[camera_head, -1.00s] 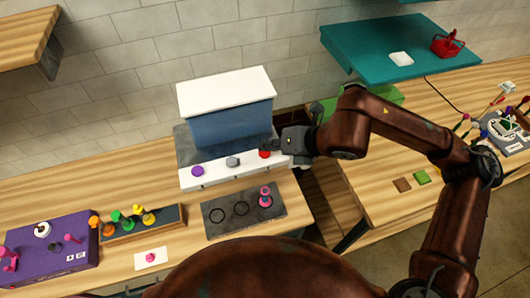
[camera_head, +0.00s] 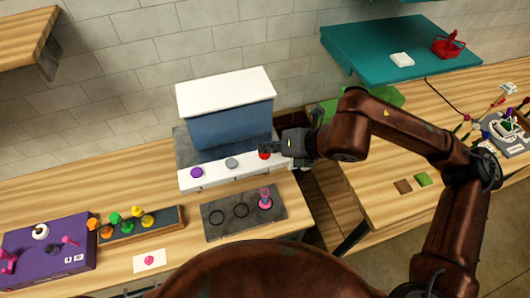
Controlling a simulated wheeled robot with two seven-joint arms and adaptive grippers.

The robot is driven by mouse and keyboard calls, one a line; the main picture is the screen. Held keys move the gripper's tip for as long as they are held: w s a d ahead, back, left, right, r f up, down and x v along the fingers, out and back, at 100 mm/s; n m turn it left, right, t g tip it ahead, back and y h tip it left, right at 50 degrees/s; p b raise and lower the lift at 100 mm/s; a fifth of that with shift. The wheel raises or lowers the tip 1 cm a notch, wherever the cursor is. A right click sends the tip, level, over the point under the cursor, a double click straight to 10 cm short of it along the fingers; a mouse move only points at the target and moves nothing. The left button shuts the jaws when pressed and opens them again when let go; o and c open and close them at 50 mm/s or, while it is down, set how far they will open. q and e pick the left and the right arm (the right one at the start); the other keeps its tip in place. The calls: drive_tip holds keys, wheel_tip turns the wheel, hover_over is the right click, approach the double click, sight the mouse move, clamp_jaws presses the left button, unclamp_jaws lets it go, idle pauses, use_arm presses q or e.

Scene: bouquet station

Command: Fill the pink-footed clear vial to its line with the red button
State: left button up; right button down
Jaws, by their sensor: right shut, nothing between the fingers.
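The dispenser (camera_head: 232,125) has a white top, a blue body and a white front panel with a purple button (camera_head: 196,173), a grey button (camera_head: 232,163) and the red button (camera_head: 264,155). My right gripper (camera_head: 268,150) is shut and empty, its tip at the red button; I cannot tell whether it touches. The pink-footed vial (camera_head: 265,198) stands upright on the right ring of the dark mat (camera_head: 226,225), below the red button. It looks small, with pink in it; its fill line and level are too small to read. My left gripper is not in view.
A dark rack (camera_head: 160,224) with orange, green and yellow pieces stands left of the mat. A purple box (camera_head: 50,248) and a white card (camera_head: 149,261) lie further left and in front. A teal shelf (camera_head: 385,60) overhangs the right. Two mat rings are empty.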

sight(267, 155)
drive_tip(key=shift+f+b, duration=0.45)
idle(0.4)
drive_tip(key=shift+r, duration=0.1)
drive_tip(key=shift+r+p, duration=0.3)
drive_tip(key=shift+r, duration=0.65)
drive_tip(key=shift+r+p, duration=0.9)
drive_tip(key=shift+r, duration=1.65)
